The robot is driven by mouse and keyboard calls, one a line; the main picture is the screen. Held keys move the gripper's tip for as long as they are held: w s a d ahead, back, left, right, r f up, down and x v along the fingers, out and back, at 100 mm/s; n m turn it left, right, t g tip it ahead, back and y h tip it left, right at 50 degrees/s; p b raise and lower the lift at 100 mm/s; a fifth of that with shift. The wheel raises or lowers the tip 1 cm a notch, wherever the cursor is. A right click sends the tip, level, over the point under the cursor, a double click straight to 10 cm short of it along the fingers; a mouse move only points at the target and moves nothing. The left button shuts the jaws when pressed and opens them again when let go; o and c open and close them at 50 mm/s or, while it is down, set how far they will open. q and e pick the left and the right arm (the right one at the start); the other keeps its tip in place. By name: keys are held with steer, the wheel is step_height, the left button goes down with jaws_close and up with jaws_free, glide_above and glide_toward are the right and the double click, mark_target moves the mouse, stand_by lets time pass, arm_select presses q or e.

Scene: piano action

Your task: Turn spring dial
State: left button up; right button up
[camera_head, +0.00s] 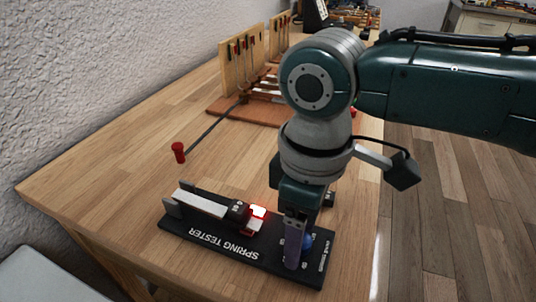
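The spring tester (190,232) is a black base with white lettering on the wooden table. A long metal bar lies along it, and a red lit block (258,212) glows near its middle. A blue round knob (308,241), which looks like the dial, shows partly at the tester's right end. My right gripper (294,246) points down over this end. One finger stands in front of the blue knob and hides part of it. The other finger is hidden, so I cannot tell whether the gripper is open or holding the knob. My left gripper is not in view.
A red-handled rod (179,152) sticks out toward the left from a wooden piano action model (240,105) behind the tester. The table (110,180) is clear left of the tester. A white wall runs along the left, and the table's right edge lies beside my arm.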

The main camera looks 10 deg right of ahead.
steer(key=shift+f, duration=0.1)
jaws_close()
stand_by(0.5)
